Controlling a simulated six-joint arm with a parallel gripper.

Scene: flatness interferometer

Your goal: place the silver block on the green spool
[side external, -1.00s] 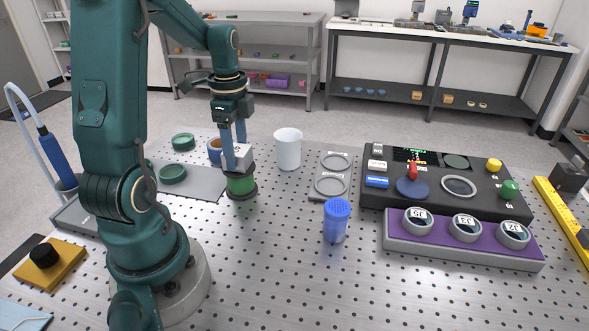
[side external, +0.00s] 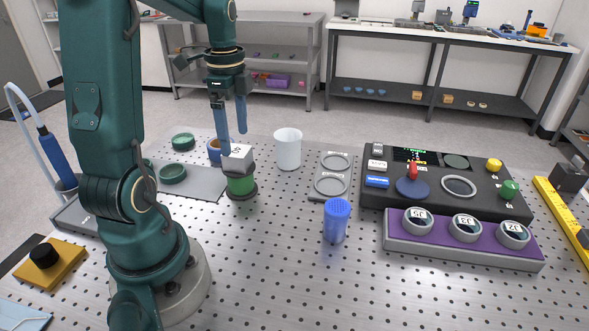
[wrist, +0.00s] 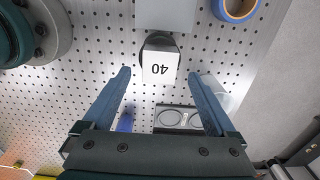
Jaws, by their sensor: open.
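The silver block (side external: 237,158) sits on top of the green spool (side external: 241,186), which stands upright on the perforated table. In the wrist view the block (wrist: 159,68) shows its pale top marked 40, and it hides most of the spool beneath. My gripper (side external: 233,138) is open and empty, above and slightly behind the block in the side view. In the wrist view the blue fingers of my gripper (wrist: 163,72) are spread wide, with the block ahead between their tips and apart from both.
A white cup (side external: 288,150) stands right of the spool, and a roll of blue tape (side external: 214,150) lies behind it. A blue lidded container (side external: 336,222) stands in front. A grey plate with green rings (side external: 205,184) lies left. The black instrument panel (side external: 440,205) is at right.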

